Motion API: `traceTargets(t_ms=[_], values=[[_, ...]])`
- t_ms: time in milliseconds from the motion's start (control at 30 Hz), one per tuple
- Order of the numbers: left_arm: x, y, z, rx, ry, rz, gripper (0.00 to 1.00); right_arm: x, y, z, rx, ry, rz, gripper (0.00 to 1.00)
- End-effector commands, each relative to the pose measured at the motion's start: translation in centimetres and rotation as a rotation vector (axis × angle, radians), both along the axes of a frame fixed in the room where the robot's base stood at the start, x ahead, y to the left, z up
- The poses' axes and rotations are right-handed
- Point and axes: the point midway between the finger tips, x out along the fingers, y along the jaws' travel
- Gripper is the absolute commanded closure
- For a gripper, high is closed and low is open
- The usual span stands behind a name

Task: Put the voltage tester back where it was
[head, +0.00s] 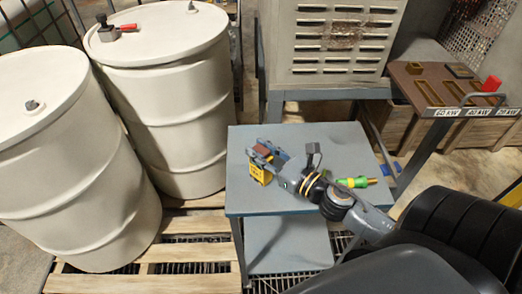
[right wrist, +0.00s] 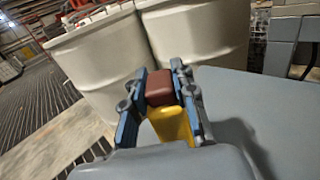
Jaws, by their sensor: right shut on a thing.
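The voltage tester appears to be the yellow piece with a brown-red end (head: 260,174), held at the left part of the blue-grey table (head: 300,203). It also shows in the right wrist view (right wrist: 171,125), with the brown-red end between the fingertips. My right gripper (head: 266,153) is shut on it, one finger on each side; it also shows in the right wrist view (right wrist: 160,86). I cannot tell whether the tester touches the tabletop. My left gripper is not in view.
A green and yellow piece (head: 352,182) lies on the table beside my right arm. Two white drums (head: 165,95) stand on a wooden pallet (head: 190,253) at the left. A louvred cabinet (head: 335,72) is behind. A brown tray (head: 425,92) with kW labels is at the right.

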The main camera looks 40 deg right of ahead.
Motion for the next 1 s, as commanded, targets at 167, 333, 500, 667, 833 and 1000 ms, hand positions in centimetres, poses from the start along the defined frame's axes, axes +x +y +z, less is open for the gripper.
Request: traceTargets(t_ms=[167,333,500,667,833,1000], values=[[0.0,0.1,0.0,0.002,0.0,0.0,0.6,0.0,0.0,0.1,-0.001,-0.002,0.001,1.0],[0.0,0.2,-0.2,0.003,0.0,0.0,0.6,0.0,0.0,-0.2,-0.001,0.0,0.001,0.69],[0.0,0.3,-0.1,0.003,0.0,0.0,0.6,0.0,0.0,-0.1,-0.001,0.0,0.001,0.5],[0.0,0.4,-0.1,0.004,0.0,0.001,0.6,0.0,0.0,-0.1,-0.001,0.0,0.001,0.5],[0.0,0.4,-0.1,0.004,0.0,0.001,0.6,-0.3,-0.1,-0.1,0.001,0.001,0.0,0.5],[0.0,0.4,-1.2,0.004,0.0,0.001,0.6,-2.4,-0.6,-0.4,0.001,0.002,-0.001,0.5]])
